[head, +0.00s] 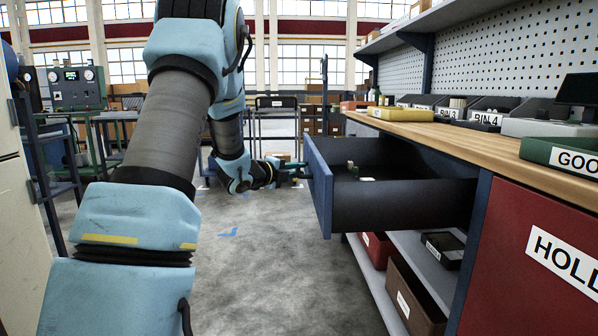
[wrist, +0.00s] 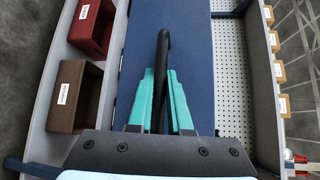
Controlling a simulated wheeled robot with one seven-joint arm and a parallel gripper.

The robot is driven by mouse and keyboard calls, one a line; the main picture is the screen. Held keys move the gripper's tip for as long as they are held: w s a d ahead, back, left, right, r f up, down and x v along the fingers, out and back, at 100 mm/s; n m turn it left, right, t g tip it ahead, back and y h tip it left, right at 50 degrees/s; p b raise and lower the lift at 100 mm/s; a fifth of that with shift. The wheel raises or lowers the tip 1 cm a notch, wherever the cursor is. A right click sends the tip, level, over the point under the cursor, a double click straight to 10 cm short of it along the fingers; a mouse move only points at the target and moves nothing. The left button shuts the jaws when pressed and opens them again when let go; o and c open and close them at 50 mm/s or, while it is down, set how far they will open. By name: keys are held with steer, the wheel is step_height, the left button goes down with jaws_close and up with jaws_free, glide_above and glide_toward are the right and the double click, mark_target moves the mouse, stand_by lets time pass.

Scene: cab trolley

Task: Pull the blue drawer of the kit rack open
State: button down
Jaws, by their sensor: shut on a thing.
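The blue drawer (head: 318,187) stands out from under the wooden bench top, with its dark inside in view. A few small items lie in it. Its blue front also shows in the wrist view (wrist: 193,60). A black bar handle (wrist: 163,48) is on that front. My gripper (head: 297,172) is at the outer face of the drawer front. In the wrist view its teal fingers (wrist: 164,95) are shut on the handle, one on each side. The fingers hide part of the handle.
The wooden bench top (head: 470,136) is above the drawer. A red bin (head: 376,249) and a brown bin (head: 411,298) sit on the shelf below. A red "HOLD" panel (head: 540,245) is at the right. The floor (head: 265,270) left of the drawer is clear.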

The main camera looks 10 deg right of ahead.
steer(key=c, duration=0.8)
jaws_free()
steer(key=shift+c, duration=0.2)
steer(key=v, duration=1)
steer(key=shift+s+a, duration=0.2)
steer(key=shift+a, duration=0.15)
